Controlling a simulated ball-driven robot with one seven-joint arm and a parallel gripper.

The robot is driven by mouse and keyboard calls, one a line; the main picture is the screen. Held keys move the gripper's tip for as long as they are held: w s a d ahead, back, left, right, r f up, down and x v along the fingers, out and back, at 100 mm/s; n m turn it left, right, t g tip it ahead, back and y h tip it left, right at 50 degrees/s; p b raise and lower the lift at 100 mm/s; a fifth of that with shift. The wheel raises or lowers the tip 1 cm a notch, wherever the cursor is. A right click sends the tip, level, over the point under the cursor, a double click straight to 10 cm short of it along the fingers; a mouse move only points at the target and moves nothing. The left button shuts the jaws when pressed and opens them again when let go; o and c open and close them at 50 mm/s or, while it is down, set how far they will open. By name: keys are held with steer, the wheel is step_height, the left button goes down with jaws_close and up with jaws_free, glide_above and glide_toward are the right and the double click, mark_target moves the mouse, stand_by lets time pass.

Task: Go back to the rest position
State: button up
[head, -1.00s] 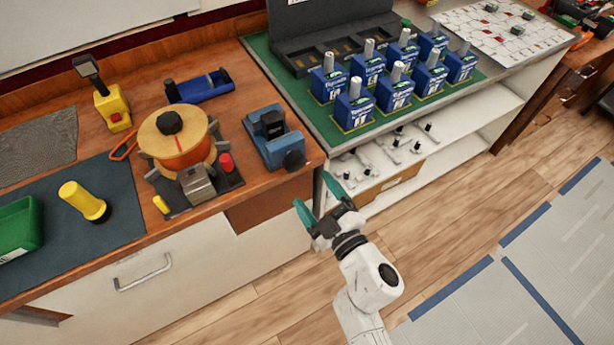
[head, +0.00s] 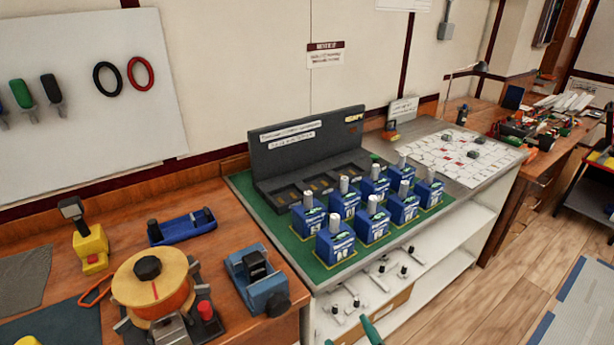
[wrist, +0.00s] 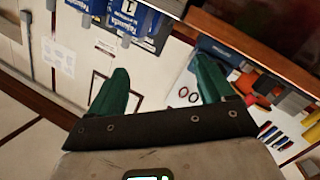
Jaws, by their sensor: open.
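My gripper (wrist: 158,88) is open and empty in the wrist view, its two green fingers spread apart with nothing between them. In the head view only the green fingertips (head: 357,333) of my gripper show at the bottom edge, in front of the white shelf unit; the rest of my arm is out of frame. The blue breakers (head: 372,222) stand upright in rows on the green mat (head: 290,247), beyond and above the gripper. Some of them also show at the top of the wrist view (wrist: 130,22).
A black sloped rack (head: 310,155) stands behind the breakers. The wooden bench (head: 225,240) at left holds an orange spool (head: 155,290), a blue vise (head: 257,280) and a yellow tool (head: 90,247). Small levers (head: 383,270) lie on the shelf below. The floor (head: 510,240) at right is clear.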

steer(key=s+d+f+m+g+h, duration=0.3)
steer(key=s+d+m+h, duration=0.15)
steer(key=d, duration=0.45)
steer(key=s+d+f+m+g+h, duration=0.3)
steer(key=s+d+m+g, duration=0.15)
steer(key=d, duration=0.45)
steer(key=s+f+m+g+y, duration=0.1)
steer(key=s+g, duration=0.6)
steer(key=s, duration=1.1)
steer(key=shift+s+d+f+m+g+y, duration=0.3)
steer(key=shift+d+m+g+y, duration=0.1)
steer(key=shift+y, duration=0.45)
steer(key=shift+c, duration=0.2)
